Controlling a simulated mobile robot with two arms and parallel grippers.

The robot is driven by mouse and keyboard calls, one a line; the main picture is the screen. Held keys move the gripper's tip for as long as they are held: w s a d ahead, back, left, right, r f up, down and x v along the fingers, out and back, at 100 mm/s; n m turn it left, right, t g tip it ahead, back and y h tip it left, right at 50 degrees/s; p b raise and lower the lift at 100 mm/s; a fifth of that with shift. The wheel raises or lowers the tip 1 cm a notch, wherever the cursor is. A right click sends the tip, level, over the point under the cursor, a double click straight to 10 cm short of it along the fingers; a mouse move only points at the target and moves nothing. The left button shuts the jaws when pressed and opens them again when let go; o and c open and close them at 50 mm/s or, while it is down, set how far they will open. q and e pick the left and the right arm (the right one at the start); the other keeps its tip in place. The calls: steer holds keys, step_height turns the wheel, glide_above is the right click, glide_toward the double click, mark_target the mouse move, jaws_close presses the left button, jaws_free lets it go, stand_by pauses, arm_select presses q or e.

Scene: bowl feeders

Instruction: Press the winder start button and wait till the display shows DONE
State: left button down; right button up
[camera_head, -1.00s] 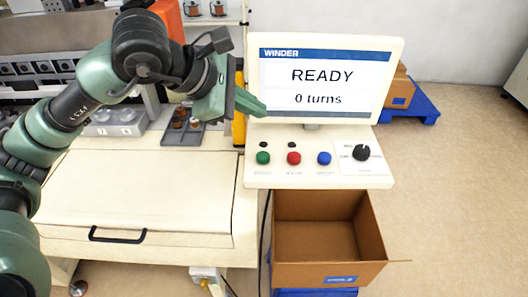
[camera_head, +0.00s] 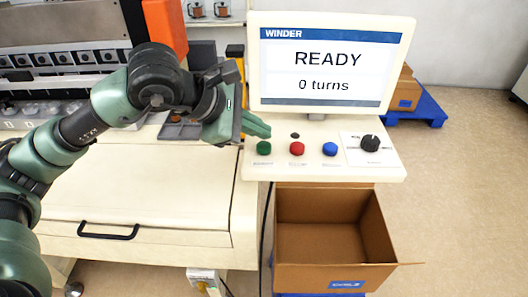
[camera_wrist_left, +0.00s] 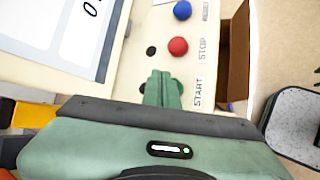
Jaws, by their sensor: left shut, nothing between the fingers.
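The winder display (camera_head: 328,70) reads READY and 0 turns. Below it the control panel (camera_head: 300,172) carries a green button (camera_head: 264,148), a red button (camera_head: 297,149) and a blue button (camera_head: 330,149). My left gripper (camera_head: 266,130) is shut and empty, its fingertips just above and behind the green button in the head view. In the left wrist view the shut fingers (camera_wrist_left: 163,80) cover most of the green button (camera_wrist_left: 176,87), beside the label START. The red button (camera_wrist_left: 178,46) by STOP is clear. I cannot tell whether the fingers touch the green button. My right gripper is out of view.
A black knob (camera_head: 369,144) sits at the panel's right. An open cardboard box (camera_head: 335,243) stands below the panel. A closed cover with a black handle (camera_head: 108,232) lies to the left. A blue pallet (camera_head: 425,108) is at the back right.

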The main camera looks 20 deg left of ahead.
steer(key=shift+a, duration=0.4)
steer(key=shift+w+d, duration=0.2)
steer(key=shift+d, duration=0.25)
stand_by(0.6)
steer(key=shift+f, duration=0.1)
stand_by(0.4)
arm_select(q)
steer(key=shift+f+b, duration=0.45)
steer(key=shift+b, duration=0.25)
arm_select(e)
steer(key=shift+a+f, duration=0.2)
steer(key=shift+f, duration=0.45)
arm_select(q)
steer(key=shift+f+b, duration=0.75)
steer(key=shift+b, duration=0.1)
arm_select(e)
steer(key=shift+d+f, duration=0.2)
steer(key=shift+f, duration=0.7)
arm_select(q)
steer(key=shift+r, duration=0.1)
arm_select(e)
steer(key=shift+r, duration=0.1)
arm_select(q)
steer(key=shift+r+p, duration=0.65)
steer(key=shift+r, duration=0.45)
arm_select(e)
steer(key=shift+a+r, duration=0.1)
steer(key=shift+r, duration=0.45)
